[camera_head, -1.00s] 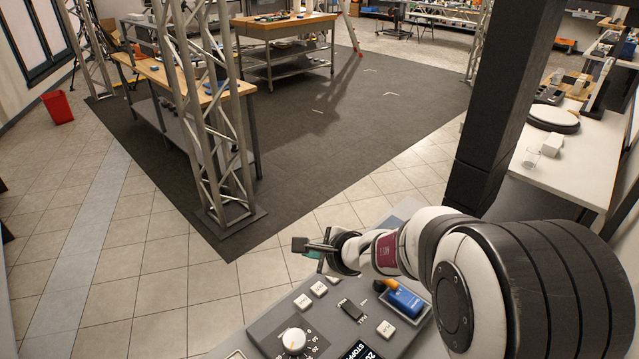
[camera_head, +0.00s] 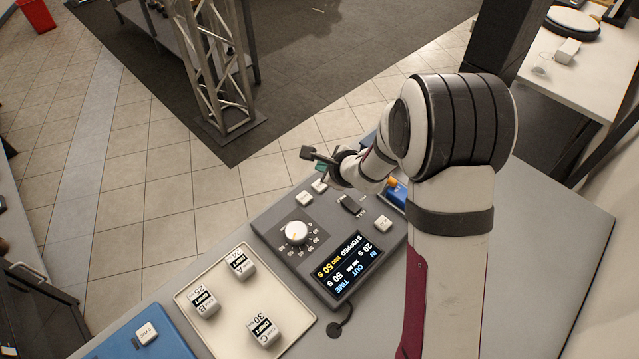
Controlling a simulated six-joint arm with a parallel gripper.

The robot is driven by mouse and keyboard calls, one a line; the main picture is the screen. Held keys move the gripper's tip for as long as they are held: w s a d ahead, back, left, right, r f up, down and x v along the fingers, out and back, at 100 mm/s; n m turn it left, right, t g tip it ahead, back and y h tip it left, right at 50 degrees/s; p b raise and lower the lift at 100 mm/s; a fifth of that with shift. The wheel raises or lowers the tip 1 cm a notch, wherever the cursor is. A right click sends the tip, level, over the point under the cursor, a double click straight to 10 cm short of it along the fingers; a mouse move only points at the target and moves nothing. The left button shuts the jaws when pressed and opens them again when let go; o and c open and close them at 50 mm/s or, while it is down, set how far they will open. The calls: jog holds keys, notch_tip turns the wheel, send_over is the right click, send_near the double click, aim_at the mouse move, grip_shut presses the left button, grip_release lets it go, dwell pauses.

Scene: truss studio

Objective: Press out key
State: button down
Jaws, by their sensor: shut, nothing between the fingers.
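A grey control panel (camera_head: 278,241) stands on the table with a white round dial (camera_head: 296,233), a lit display (camera_head: 349,263) and small white keys. Two keys, one nearer (camera_head: 304,198) and one farther (camera_head: 319,186), sit along its far left edge. Another key (camera_head: 384,222) is on the right, beside a black switch (camera_head: 352,206). The key labels are too small to read, so I cannot tell which is the out key. My gripper (camera_head: 308,154) is shut and empty, above and beyond the two left keys.
A blue unit (camera_head: 165,345) with a white button is at the lower left. A blue item (camera_head: 398,193) is partly hidden behind my arm. Right table area is clear.

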aim_at(323, 188)
jog(key=shift+f, duration=2.05)
dwell(0.4)
jog(key=shift+f, duration=0.4)
jog(key=shift+f, duration=0.4)
dwell(0.4)
dwell(0.4)
jog(key=shift+r, duration=0.8)
jog(key=shift+r, duration=2.55)
